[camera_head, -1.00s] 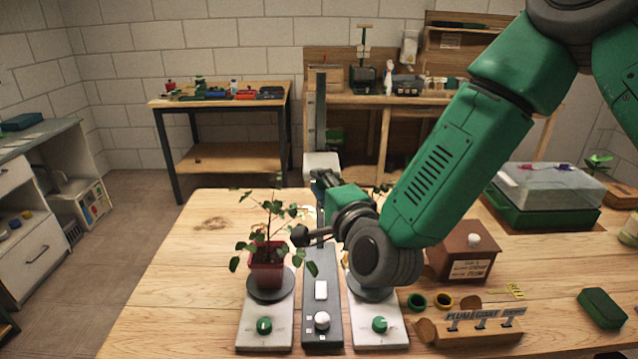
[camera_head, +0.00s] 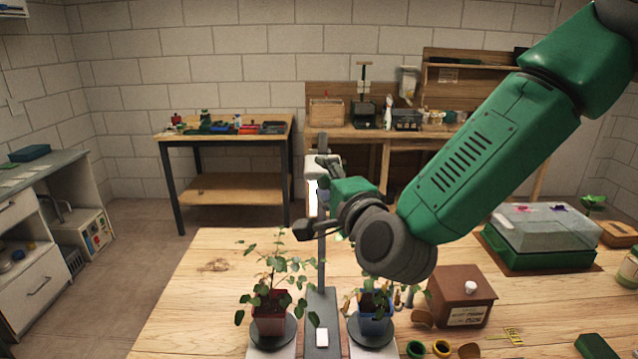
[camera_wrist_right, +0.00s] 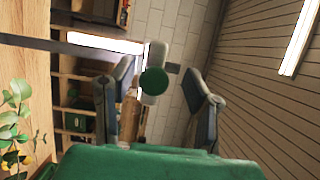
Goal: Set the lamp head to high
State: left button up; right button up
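The lamp stands on a dark grey base (camera_head: 322,345) between two potted plants, with an upright mast. Its pale lamp head (camera_head: 312,190), with a bright lit part, is near the upper end of the mast, partly hidden by my right gripper (camera_head: 314,197). In the wrist view the lamp head (camera_wrist_right: 163,52) carries a round green knob (camera_wrist_right: 153,82). My right gripper's fingers (camera_wrist_right: 160,85) are apart on either side of this knob, with visible gaps; I see no contact. The glowing bar (camera_wrist_right: 105,42) extends left from the head. My left gripper is not in view.
A plant in a red pot (camera_head: 271,322) stands left of the base and one in a blue pot (camera_head: 374,322) right of it, under my right arm. A brown box (camera_head: 458,298) and a clear-lidded green tray (camera_head: 540,255) stand to the right. The table's left part is clear.

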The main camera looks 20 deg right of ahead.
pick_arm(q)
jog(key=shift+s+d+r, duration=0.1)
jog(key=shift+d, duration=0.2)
pick_arm(e)
jog(key=shift+s+d+f, duration=0.1)
jog(key=shift+d+f, duration=0.05)
jog(key=shift+d, duration=0.05)
jog(key=shift+s, duration=0.15)
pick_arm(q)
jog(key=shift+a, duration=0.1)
pick_arm(e)
jog(key=s+d, duration=0.1)
jog(key=s, duration=0.6)
jog(key=shift+f, duration=0.1)
